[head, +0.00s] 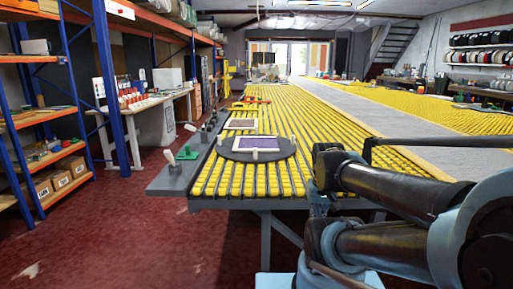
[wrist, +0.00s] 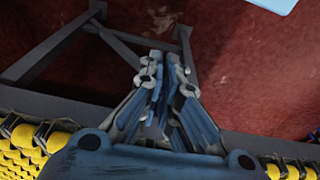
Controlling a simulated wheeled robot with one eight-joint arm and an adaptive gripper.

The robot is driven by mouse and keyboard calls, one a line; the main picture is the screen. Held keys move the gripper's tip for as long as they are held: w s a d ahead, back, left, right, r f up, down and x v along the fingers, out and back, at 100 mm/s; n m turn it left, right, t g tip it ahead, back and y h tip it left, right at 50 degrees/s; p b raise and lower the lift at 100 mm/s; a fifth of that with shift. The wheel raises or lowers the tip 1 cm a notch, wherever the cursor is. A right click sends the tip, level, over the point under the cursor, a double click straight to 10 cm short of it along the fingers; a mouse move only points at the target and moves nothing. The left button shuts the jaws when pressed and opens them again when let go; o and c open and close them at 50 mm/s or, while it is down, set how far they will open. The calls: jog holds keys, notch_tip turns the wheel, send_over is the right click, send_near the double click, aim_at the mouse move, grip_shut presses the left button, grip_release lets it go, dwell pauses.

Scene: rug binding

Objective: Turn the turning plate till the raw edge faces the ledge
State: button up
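The turning plate (head: 285,154), a dark grey round disc, lies on the yellow roller table in the head view. A purple rug piece (head: 259,143) with a pale border lies on it, with small pale pegs around. Which edge is raw is too small to tell. The ledge (head: 178,179) appears to be the grey strip along the table's left side. In the wrist view my gripper (wrist: 165,58) points down over the red floor beside the table frame, its fingers close together with nothing between them. It is apart from the plate; I cannot make it out in the head view.
A green block (head: 187,154) and pale-handled levers stand on the left strip. Blue shelving (head: 107,70) stands further left. A grey walkway (head: 350,105) runs along the table. Red floor (head: 110,230) is free at front left.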

jog(key=o, duration=0.6)
notch_tip(320, 180, up, 2)
jog(key=shift+a+r+n, duration=0.1)
jog(key=shift+a+n, duration=0.05)
jog(key=shift+n, duration=0.15)
notch_tip(320, 180, up, 23)
jog(key=n+g, duration=0.2)
jog(key=n, duration=1.7)
send_over(255, 159)
jog(key=w, duration=0.1)
notch_tip(255, 159, down, 17)
jog(key=shift+w+r, duration=0.1)
grip_shut()
